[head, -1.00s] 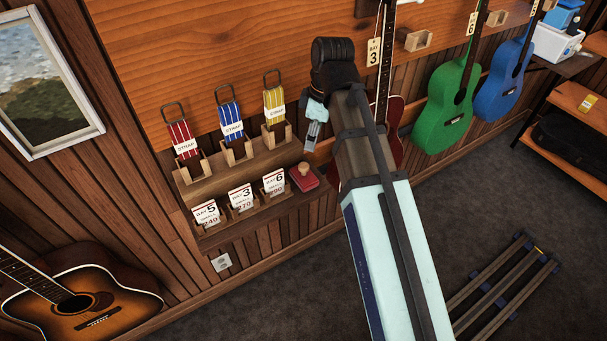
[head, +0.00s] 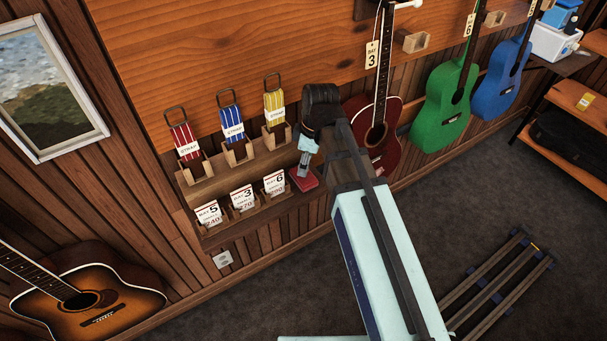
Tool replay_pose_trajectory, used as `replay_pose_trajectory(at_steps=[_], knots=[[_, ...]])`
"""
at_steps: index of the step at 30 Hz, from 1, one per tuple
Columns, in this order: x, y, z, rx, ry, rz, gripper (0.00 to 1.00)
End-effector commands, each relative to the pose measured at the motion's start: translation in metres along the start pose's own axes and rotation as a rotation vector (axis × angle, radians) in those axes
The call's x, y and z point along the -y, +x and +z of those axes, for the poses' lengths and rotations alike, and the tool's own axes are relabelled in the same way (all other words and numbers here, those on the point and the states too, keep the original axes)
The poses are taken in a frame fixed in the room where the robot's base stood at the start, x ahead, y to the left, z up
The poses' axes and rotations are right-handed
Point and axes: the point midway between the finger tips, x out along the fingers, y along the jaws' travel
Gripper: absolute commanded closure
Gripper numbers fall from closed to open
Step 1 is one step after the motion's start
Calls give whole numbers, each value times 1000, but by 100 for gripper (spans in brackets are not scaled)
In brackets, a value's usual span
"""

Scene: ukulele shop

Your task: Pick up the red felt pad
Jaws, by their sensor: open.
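The red felt pad (head: 305,182) lies at the right end of the lower ledge of a wooden wall shelf (head: 233,181). My gripper (head: 303,171) points down directly over the pad in the head view and hides the knob on its top. The jaws are open. At this size I cannot tell whether the fingers are around the knob or just above it.
Price cards (head: 243,197) stand in holders left of the pad. Red, blue (head: 231,115) and yellow straps stand on the upper ledge. A dark red ukulele (head: 377,128) hangs close to my arm on the right. The floor (head: 270,300) below the shelf is clear.

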Motion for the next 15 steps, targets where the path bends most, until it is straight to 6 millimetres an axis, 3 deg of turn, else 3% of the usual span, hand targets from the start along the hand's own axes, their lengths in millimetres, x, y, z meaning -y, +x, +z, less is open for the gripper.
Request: replay_pose_trajectory(at_steps=[7,15], knots=[[1,24,-1,1,0,-1,39],[1,31,-2,-1,0,1,39]])
